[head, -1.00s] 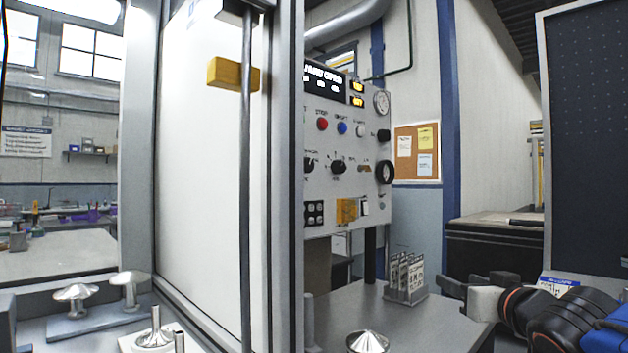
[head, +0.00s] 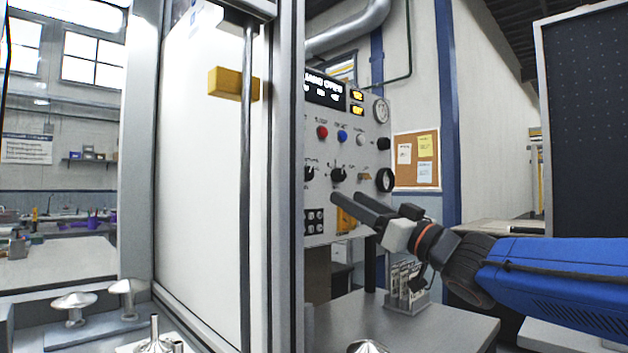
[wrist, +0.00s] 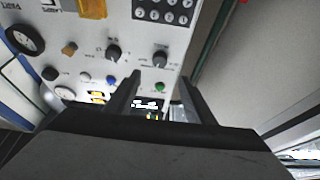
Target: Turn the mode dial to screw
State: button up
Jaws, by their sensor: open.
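The grey control panel (head: 352,153) stands beyond the door frame. In the wrist view the panel appears upside down, with the knobs at left (wrist: 113,53) and right (wrist: 160,57). The lettering is too small to tell which is the mode dial. My gripper (head: 347,200) is open and empty, just below the middle knob in the head view. In the wrist view its fingers (wrist: 160,80) are apart, not visibly touching a knob.
A keypad (head: 314,221), a yellow part (head: 345,220), coloured buttons and gauges (head: 385,180) surround the knobs. The door frame post (head: 290,200) stands close to the panel's left. A small rack (head: 407,290) stands on the grey table (head: 440,330) below my arm.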

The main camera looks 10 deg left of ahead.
aim_at(309, 176)
jog(key=x, duration=1.3)
jog(key=shift+a, duration=0.1)
jog(key=c, duration=1.1)
